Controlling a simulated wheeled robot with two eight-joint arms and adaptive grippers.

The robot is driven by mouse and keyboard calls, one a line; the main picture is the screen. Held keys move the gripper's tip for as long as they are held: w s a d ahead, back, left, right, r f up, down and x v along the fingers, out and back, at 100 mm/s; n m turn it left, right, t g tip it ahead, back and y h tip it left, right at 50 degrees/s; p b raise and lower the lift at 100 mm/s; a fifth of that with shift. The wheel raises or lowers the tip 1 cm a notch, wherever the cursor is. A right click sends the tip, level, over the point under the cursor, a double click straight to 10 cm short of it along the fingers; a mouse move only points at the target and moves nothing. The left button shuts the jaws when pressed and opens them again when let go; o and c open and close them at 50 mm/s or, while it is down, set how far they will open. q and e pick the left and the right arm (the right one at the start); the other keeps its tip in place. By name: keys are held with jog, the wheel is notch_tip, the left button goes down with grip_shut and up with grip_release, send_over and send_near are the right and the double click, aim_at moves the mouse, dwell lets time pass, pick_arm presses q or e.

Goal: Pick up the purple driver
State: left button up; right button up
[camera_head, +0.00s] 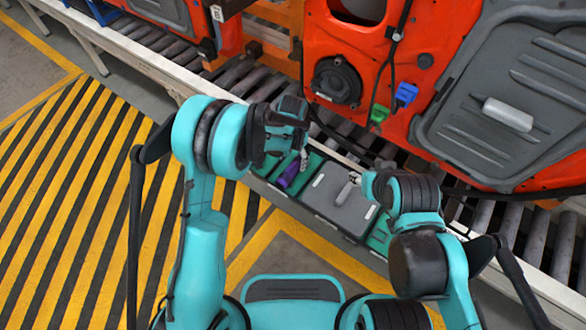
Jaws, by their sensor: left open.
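The purple driver (288,175) lies in a green tray (310,163) on the ledge along the conveyor, its handle toward me and its metallic shaft pointing away. My left gripper (270,155) is open and empty, just left of and above the driver, and seems apart from it. The left gripper and wrist hide part of the green tray. My right arm bends in over the trays at the right, and its gripper cannot be made out.
A grey tray (335,212) with a grey tool (347,188) sits right of the green one. Another green tray (380,235) is partly behind my right arm. An orange-red door (440,35) stands over the conveyor rollers (515,215). The striped floor (75,200) is clear.

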aim_at(293, 167)
pick_arm(q)
notch_tip(293, 167, down, 5)
jog(key=shift+f+b, duration=0.2)
jog(key=shift+b, duration=1)
jog(key=shift+s+r, duration=0.1)
jog(key=c, duration=0.3)
grip_shut()
